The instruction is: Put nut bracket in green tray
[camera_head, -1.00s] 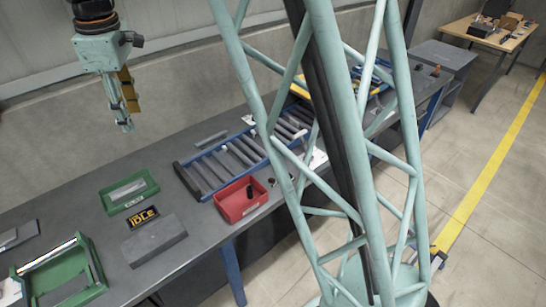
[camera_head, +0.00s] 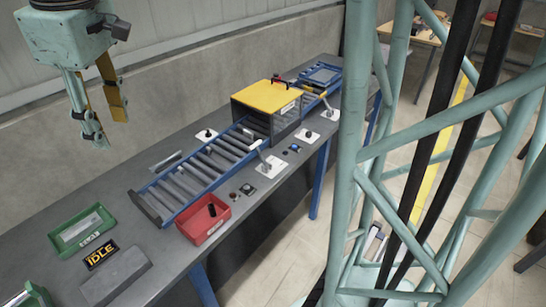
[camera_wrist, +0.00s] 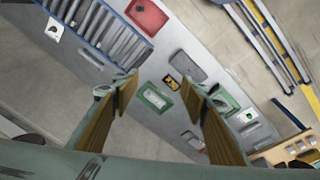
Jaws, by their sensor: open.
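My gripper (camera_head: 110,128) is open and empty, high above the bench at the upper left of the head view. In the wrist view its two fingers (camera_wrist: 160,92) stand wide apart. The green tray (camera_head: 62,247) lies on the bench at the lower left, below the gripper. A pale grey, bar-like part (camera_head: 82,230) lies in it; I cannot tell if this is the nut bracket. In the wrist view the green tray (camera_wrist: 143,92) shows between the fingers, far below. I cannot make out a nut bracket for sure elsewhere.
A red bin (camera_head: 188,228) with a dark part stands before the roller conveyor (camera_head: 208,165). A yellow-topped machine (camera_head: 268,94) spans the conveyor. An IDLE sign (camera_head: 101,254) and grey block (camera_head: 116,276) lie beside the tray. A loose grey bar (camera_head: 165,160) lies behind the conveyor.

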